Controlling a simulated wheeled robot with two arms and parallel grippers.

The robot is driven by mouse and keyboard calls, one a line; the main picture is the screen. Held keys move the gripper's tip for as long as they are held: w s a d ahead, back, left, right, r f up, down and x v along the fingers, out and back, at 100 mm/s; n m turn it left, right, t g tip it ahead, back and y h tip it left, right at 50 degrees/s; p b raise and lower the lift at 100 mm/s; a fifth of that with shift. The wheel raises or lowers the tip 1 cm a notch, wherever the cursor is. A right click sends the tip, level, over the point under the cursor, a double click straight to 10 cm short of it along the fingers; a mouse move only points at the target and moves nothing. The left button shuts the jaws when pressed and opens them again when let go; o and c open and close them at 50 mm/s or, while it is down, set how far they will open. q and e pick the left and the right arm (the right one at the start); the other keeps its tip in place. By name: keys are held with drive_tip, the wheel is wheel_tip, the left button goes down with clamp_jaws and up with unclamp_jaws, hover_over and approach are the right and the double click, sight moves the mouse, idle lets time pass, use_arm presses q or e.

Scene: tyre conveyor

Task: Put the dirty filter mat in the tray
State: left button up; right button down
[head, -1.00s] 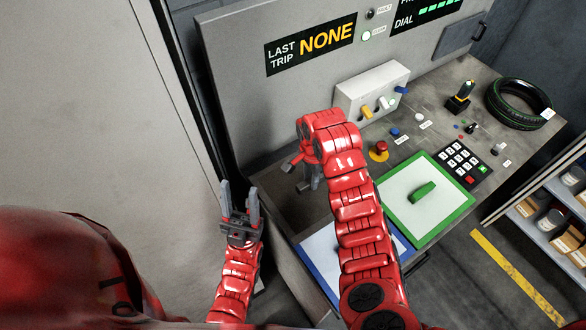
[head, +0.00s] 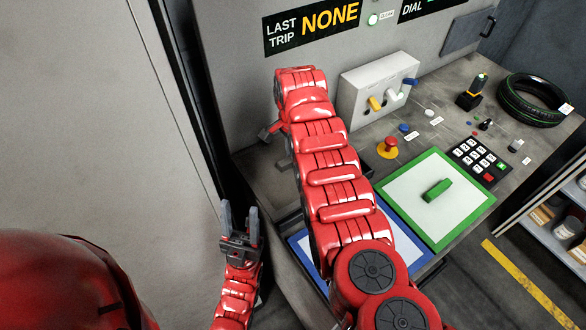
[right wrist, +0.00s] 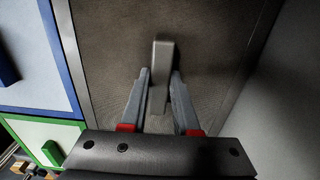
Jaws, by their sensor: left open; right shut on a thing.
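The dirty filter mat, a brown-grey panel (right wrist: 110,60) with a grey bar handle (right wrist: 160,50), fills the middle of the right wrist view. In the head view only its left part (head: 257,172) shows beside my right arm. My right gripper (right wrist: 160,76) is shut on the handle, one finger on each side. In the head view that gripper is mostly hidden behind its own arm. I cannot tell whether the mat is lifted. My left gripper (head: 240,214) is open and empty, left of the bench. I cannot clearly make out the tray.
A white panel with a green border (head: 408,190) and green handle lies on the bench. A blue-bordered panel (head: 299,243) is partly under my right arm. Near them are a red button (head: 388,147), a keypad (head: 481,161), a switch box (head: 362,90) and a tyre (head: 532,98).

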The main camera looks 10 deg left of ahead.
drive_tip(key=shift+f, duration=0.75)
drive_tip(key=shift+f+b, duration=1)
drive_tip(key=shift+f, duration=0.3)
drive_tip(key=shift+f, duration=0.1)
drive_tip(key=c, duration=0.7)
unclamp_jaws()
drive_tip(key=shift+o, duration=0.2)
